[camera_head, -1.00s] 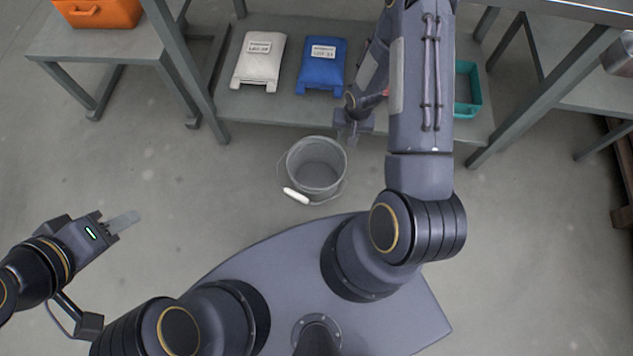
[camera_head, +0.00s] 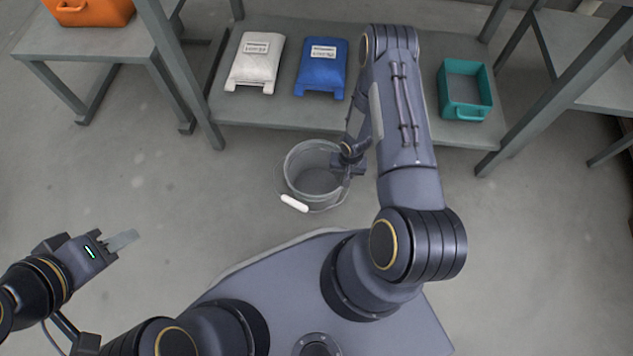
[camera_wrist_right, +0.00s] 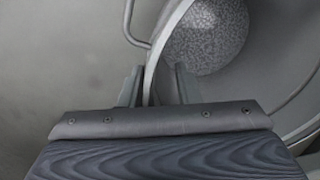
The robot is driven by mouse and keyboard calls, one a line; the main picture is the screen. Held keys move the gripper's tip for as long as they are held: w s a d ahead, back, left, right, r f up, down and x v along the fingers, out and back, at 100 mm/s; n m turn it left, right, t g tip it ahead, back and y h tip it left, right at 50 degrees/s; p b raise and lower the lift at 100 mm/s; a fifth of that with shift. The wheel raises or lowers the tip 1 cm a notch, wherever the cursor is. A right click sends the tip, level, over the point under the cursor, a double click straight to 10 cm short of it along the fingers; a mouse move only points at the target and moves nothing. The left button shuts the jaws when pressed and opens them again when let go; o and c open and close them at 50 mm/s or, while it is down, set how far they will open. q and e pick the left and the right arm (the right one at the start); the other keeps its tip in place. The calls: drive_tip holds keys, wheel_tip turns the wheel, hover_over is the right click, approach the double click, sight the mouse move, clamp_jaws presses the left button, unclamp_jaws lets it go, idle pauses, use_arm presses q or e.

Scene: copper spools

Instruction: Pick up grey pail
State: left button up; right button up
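The grey pail (camera_head: 312,182) stands upright on the floor in front of the shelf, its white handle grip (camera_head: 294,203) hanging at the near left side. My right gripper (camera_head: 346,172) is at the pail's right rim in the head view. In the right wrist view the two fingers (camera_wrist_right: 157,84) are apart, with the pail's wall (camera_wrist_right: 151,72) passing between them, one finger inside and one outside. The pail's speckled inside (camera_wrist_right: 205,35) also shows there. My left gripper (camera_head: 121,241) is far left of the pail and empty; its finger gap is not clear.
On the low shelf (camera_head: 270,108) lie a white sack (camera_head: 254,65) and a blue sack (camera_head: 321,70), with a teal bin (camera_head: 464,92) at right. An orange bin (camera_head: 88,10) stands on the left table. Floor left of the pail is clear.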

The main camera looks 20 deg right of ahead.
clamp_jaws()
drive_tip(key=shift+r, duration=0.1)
idle(1.3)
